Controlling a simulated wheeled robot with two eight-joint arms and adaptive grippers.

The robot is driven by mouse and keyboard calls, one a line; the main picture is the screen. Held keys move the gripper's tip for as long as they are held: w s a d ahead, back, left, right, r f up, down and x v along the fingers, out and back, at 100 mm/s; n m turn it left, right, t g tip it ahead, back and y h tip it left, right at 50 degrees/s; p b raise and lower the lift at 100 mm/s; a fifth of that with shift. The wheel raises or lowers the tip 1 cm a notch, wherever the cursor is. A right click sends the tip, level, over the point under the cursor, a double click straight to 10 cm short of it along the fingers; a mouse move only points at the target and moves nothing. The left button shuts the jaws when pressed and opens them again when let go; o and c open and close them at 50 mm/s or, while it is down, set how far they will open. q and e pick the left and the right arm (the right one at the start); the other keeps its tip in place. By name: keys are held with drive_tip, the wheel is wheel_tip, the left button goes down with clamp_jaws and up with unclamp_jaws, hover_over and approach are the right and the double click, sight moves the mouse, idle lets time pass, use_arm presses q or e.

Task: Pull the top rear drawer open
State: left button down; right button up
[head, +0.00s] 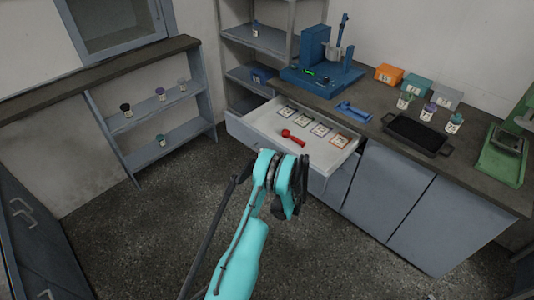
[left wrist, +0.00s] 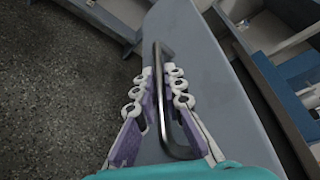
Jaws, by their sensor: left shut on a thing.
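The top rear drawer (head: 262,120) stands open in the head view, pulled out from the grey cabinet under the counter. Its inside shows a red scoop-like tool (head: 293,138) and several small labelled cards (head: 321,130). In the left wrist view, the grey drawer front (left wrist: 212,75) bears a dark bar handle (left wrist: 164,125). My left gripper (left wrist: 160,78) is shut on this handle, one finger on each side. In the head view, my teal arm hides the gripper's fingers and the handle. My right gripper is in neither view.
The counter holds a blue shaker machine (head: 318,60), a black tray (head: 416,134), small jars (head: 428,111), coloured boxes (head: 389,75) and a green device (head: 502,155). A low shelf with jars (head: 160,94) stands left. The floor (head: 130,220) is clear.

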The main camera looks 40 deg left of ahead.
use_arm(q)
drive_tip(key=shift+s, duration=0.5)
drive_tip(key=c, duration=1.6)
unclamp_jaws()
